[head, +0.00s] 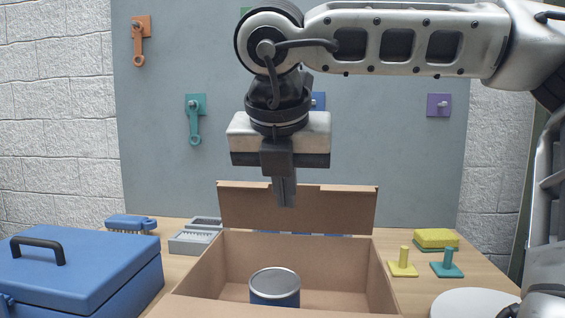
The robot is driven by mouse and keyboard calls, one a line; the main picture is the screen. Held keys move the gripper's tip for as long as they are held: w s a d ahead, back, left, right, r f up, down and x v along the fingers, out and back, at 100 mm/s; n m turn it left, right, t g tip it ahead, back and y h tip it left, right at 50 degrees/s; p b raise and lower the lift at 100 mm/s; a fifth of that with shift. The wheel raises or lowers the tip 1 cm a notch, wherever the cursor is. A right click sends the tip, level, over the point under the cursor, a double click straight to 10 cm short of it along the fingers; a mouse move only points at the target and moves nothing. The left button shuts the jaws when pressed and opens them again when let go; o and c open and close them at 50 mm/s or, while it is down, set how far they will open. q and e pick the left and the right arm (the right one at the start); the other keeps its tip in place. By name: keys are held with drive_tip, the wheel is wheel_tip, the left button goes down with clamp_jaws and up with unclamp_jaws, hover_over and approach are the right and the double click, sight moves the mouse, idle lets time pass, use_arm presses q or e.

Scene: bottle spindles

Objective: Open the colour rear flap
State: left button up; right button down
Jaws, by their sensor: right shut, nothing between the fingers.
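An open brown cardboard box (382,278) stands on the table. Its rear flap (345,208) stands up along the back edge, close to upright, in plain brown cardboard. My right gripper (286,204) points down above the box with its fingers shut and nothing between them. The fingertips overlap the rear flap in the picture; I cannot tell whether they touch it. A dark blue can (274,290) with a grey lid stands inside the box. The box's front is cut off by the picture's lower edge. My left gripper is not in view.
A blue toolbox (75,270) stands left, with a blue brush (130,222) and grey tray (195,240) behind it. Right are a yellow peg (403,264), teal peg (447,264), sponge (436,238) and white disc (475,304). A grey panel (400,150) with hooks stands behind.

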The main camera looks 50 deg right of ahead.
sight(295, 211)
drive_tip(key=w+d, duration=0.1)
drive_tip(key=w+d+p, duration=0.1)
drive_tip(key=d, duration=0.1)
drive_tip(key=shift+w+d+r, duration=0.2)
drive_tip(key=shift+r, duration=0.1)
